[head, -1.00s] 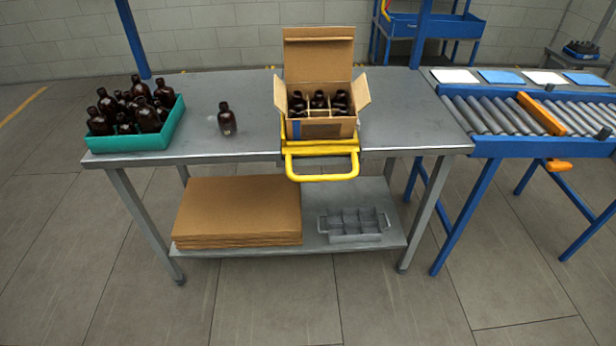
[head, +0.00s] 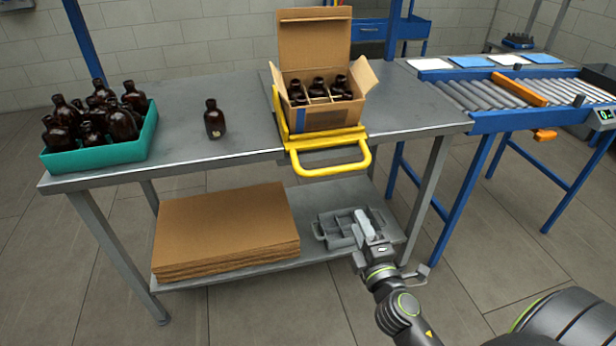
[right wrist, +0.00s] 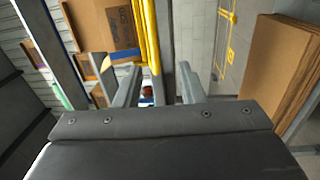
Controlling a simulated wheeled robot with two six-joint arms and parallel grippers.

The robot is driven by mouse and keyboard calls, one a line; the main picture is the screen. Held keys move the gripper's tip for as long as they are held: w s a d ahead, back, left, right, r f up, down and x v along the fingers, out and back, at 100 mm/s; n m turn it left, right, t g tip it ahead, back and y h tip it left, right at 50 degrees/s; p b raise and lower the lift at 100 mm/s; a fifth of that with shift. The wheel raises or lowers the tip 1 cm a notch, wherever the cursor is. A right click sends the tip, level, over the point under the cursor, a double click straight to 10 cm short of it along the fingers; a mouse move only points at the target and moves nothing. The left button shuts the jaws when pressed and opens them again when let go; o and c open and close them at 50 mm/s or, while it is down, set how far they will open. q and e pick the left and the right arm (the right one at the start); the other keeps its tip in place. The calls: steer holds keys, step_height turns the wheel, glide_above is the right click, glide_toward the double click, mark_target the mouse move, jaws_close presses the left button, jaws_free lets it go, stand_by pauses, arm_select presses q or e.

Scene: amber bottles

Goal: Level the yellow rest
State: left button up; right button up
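The yellow rest (head: 328,138) sits at the table's front edge under an open cardboard box (head: 318,115). Its looped handle (head: 335,168) sticks out past the edge and hangs lower than the tabletop. The box holds several dark amber bottles (head: 318,88) between dividers. I cannot tell the rest's exact tilt. My right gripper (head: 368,226) is below and to the right of the handle, apart from it. In the right wrist view its two fingers (right wrist: 158,90) stand apart and empty, with the yellow bar (right wrist: 148,35) beyond them. My left gripper is out of view.
A teal crate (head: 105,155) of bottles and one lone bottle (head: 214,120) stand on the table (head: 240,150). Flat cardboard (head: 225,225) and a grey divided tray (head: 335,230) lie on the lower shelf. A roller conveyor (head: 480,95) stands at right.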

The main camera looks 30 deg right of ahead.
mark_target(335, 171)
steer(key=x, duration=0.5)
steer(key=r+p+x, duration=0.1)
steer(key=x, duration=0.5)
steer(key=p+x, duration=0.1)
steer(key=x, duration=0.5)
steer(key=shift+w+a+r, duration=0.15)
steer(key=shift+w+r, duration=0.05)
steer(key=shift+w, duration=0.05)
jaws_close()
